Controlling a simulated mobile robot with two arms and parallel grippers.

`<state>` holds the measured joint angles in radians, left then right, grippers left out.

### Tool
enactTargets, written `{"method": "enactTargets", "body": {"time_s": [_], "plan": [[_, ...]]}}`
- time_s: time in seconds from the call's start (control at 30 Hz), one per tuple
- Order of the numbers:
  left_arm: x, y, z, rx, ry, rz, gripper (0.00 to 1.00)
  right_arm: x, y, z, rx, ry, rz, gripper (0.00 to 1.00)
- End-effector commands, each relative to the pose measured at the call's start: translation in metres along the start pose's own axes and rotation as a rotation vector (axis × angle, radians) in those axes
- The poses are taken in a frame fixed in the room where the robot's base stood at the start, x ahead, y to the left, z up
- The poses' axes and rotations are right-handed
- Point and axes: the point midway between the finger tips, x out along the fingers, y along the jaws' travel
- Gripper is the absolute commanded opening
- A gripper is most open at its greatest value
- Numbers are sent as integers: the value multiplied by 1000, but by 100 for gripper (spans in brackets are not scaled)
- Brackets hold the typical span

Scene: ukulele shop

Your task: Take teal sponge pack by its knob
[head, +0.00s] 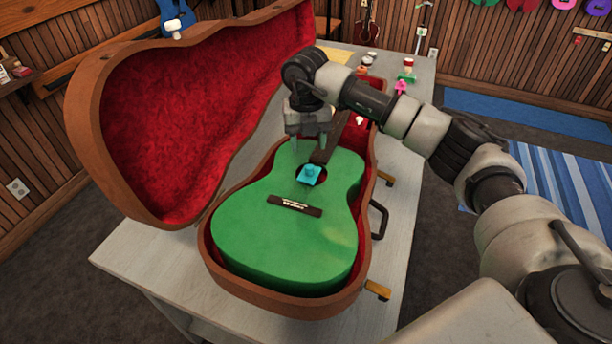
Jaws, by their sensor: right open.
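The teal sponge pack (309,176) with a small knob on top sits at the sound hole of a green ukulele (262,226). The ukulele lies face up in an open brown case (213,262) with red lining. My right gripper (309,140) comes in from the right and points down over the upper body of the ukulele, just behind the pack in the picture. It is open and apart from the pack, with nothing seen between its fingers. Part of the ukulele's neck is hidden behind the gripper and arm. My left gripper is out of view.
The case's raised lid (92,137) stands at the left. The case lies on a pale table (140,262). Small items, among them a pink one (401,87) and a green one (406,77), stand at the table's far right. Bare tabletop shows right of the case.

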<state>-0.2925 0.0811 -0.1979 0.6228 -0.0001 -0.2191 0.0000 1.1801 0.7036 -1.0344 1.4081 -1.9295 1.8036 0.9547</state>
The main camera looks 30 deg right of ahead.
Motion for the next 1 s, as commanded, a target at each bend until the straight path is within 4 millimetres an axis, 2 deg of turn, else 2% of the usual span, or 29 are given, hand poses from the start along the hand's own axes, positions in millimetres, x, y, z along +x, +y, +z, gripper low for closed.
{"method": "enactTargets", "body": {"time_s": [0.1,0.23,0.43,0.6,0.87,1.0], "plan": [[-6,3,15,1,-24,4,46,14,0,0,1,2,0,52],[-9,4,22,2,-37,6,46,22,0,0,0,1,2,52],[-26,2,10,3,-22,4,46,48,-1,-3,-1,5,0,52],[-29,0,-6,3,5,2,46,69,-1,-2,0,2,3,52],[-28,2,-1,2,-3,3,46,73,0,-2,-1,0,4,52],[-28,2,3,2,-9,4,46,72,0,-2,0,0,4,30]]}}
